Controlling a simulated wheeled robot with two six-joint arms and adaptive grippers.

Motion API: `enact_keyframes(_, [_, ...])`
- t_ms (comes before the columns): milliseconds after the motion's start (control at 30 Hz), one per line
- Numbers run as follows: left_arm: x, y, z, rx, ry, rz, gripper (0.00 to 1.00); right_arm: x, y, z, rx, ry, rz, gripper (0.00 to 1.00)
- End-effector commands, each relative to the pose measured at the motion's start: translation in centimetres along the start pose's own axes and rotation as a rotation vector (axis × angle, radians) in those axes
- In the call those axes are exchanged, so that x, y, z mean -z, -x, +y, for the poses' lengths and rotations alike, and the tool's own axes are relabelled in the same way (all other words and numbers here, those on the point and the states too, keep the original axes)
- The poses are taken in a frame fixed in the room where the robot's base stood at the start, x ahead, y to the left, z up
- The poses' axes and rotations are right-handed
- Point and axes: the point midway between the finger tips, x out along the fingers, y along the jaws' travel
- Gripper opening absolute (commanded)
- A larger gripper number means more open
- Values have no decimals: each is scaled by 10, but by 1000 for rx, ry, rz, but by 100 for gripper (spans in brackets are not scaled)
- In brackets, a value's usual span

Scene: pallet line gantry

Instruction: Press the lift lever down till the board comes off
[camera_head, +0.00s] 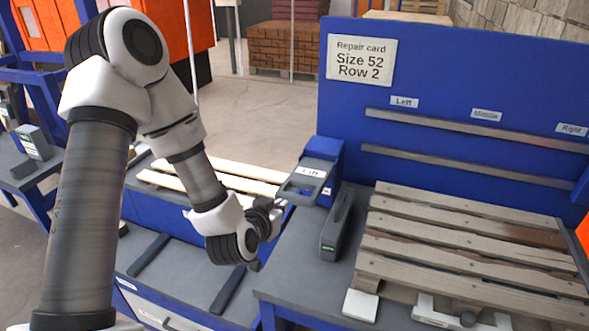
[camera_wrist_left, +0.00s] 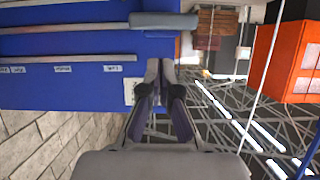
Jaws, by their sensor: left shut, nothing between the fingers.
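The lift lever is a grey handle (camera_head: 300,187) on a blue box labelled Lift (camera_head: 322,160), at the left end of the work table. The wooden pallet (camera_head: 462,244) lies to the right, its top boards side by side; one far board (camera_head: 515,232) is darker brown. My left gripper (camera_head: 281,207) is shut and empty, just left of and a little below the lever; contact cannot be told. In the left wrist view its fingers (camera_wrist_left: 161,68) are together, with a grey rounded bar (camera_wrist_left: 163,21) beyond them. My right gripper is not in view.
A dark grey upright tool (camera_head: 337,228) stands between lever and pallet. A blue back panel (camera_head: 430,80) carries a repair card (camera_head: 361,59) reading Size 52, Row 2, and rails labelled Left, Middle, Right. A lower bench with pale slats (camera_head: 235,171) stands behind my left arm.

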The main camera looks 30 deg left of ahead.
Motion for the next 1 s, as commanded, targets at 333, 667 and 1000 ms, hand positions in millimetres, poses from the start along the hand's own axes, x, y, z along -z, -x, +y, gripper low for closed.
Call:
enact_keyframes(333, [39,9,-2,-2,29,59,0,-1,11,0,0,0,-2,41])
enact_keyframes(667, [41,-9,-2,-2,25,58,0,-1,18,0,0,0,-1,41])
enact_keyframes(1000, [47,-81,-2,-1,25,58,0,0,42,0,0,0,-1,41])
